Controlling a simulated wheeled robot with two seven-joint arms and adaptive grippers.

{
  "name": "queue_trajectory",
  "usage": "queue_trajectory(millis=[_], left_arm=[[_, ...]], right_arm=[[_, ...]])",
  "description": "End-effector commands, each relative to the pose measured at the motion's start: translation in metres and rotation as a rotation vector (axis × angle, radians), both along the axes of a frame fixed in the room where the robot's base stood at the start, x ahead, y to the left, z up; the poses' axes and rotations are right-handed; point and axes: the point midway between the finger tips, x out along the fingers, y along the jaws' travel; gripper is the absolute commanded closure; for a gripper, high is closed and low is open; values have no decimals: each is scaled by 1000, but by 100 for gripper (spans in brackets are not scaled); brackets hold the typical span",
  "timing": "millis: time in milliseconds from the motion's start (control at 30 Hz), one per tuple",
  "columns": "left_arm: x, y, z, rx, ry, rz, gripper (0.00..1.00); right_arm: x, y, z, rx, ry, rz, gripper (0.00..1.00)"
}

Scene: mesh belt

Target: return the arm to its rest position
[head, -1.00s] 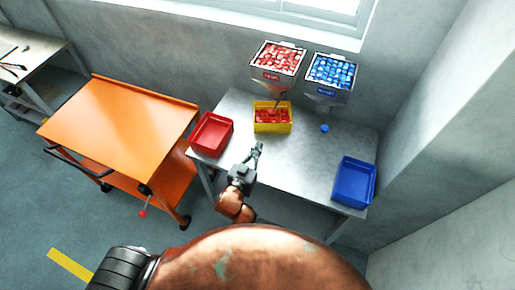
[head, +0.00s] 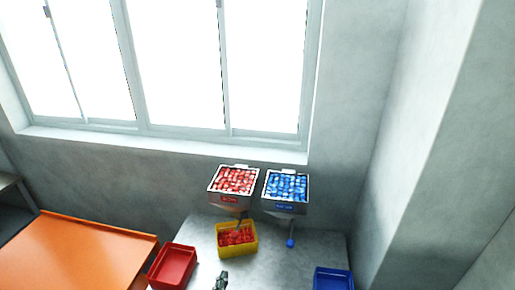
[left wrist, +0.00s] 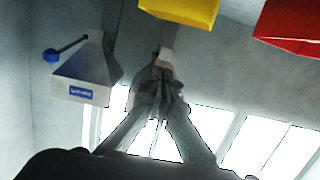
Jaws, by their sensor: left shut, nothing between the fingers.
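The tip of my left gripper (head: 221,281) shows at the bottom edge of the head view, in front of the yellow bin (head: 223,252) and right of the red bin (head: 171,267). In the left wrist view its fingers (left wrist: 163,72) are shut together with nothing between them. The rest of that arm is outside the head view. My right gripper is in no view.
A hopper of red pieces (head: 234,181) and one of blue pieces (head: 287,187) stand at the wall. A blue knob (head: 290,243) hangs below the blue hopper. A blue bin (head: 333,279) and an orange cart (head: 75,255) flank the grey table (head: 272,270).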

Motion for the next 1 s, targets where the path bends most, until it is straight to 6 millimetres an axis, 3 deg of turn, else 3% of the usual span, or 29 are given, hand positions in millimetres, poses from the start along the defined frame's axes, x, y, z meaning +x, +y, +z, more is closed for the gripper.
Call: queue_trajectory(millis=[167, 300, 400, 633, 1000], left_arm=[[-31, 55, -44, 27, 183, 86, 100], [-91, 114, -94, 59, 439, 160, 100], [-136, 141, -118, 76, 599, 182, 100], [-213, 171, -144, 105, 843, 184, 100], [-309, 191, -152, 138, 1115, 140, 100]], right_arm=[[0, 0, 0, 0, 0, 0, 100], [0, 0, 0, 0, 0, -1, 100], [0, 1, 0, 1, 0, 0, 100], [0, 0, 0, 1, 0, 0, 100], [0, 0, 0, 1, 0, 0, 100]])
